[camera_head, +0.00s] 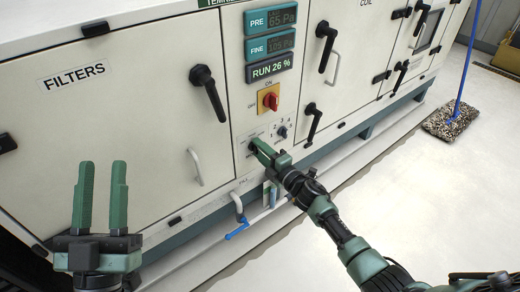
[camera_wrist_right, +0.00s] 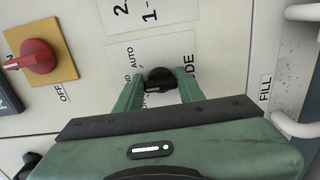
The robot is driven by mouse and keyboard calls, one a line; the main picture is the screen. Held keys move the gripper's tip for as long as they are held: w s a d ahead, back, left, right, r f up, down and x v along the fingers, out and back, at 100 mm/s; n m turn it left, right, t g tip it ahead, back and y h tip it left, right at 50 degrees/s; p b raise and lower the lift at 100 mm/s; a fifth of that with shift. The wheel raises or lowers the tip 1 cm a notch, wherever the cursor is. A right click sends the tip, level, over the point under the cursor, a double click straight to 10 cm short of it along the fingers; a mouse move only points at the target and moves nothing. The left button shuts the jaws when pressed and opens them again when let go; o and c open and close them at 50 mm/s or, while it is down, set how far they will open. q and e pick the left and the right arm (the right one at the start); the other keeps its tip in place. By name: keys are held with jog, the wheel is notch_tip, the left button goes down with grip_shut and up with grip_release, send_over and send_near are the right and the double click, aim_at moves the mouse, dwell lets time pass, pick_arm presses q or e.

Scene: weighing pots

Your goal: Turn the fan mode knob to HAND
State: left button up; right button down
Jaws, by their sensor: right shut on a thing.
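The fan mode knob (camera_wrist_right: 160,79) is black and sits on a pale plate on the panel, with AUTO, a partly hidden word ending in ND and letters DE printed around it. My right gripper (camera_wrist_right: 159,84) is shut on the knob, one finger on each side. I cannot clearly tell which label the knob points at. In the head view my right gripper (camera_head: 257,145) reaches the panel and hides most of the knob. My left gripper (camera_head: 102,170) is open and empty, in front of the FILTERS door.
A red switch on a yellow plate (camera_head: 268,99) is above, and a second black knob (camera_head: 282,131) with numbers is beside my right gripper. A blue-handled valve (camera_head: 238,230) and pipe are below.

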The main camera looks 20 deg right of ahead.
pick_arm(q)
jog(key=shift+f, duration=0.1)
pick_arm(e)
jog(key=c, duration=0.9)
grip_release()
pick_arm(q)
jog(key=w+f+g+y+p, duration=0.2)
jog(key=f+g, duration=0.3)
jog(key=f, duration=0.3)
jog(key=shift+w+a+f+g, duration=0.2)
jog(key=shift+w+f+g, duration=0.2)
jog(key=shift+w, duration=0.25)
pick_arm(e)
jog(key=v, duration=0.8)
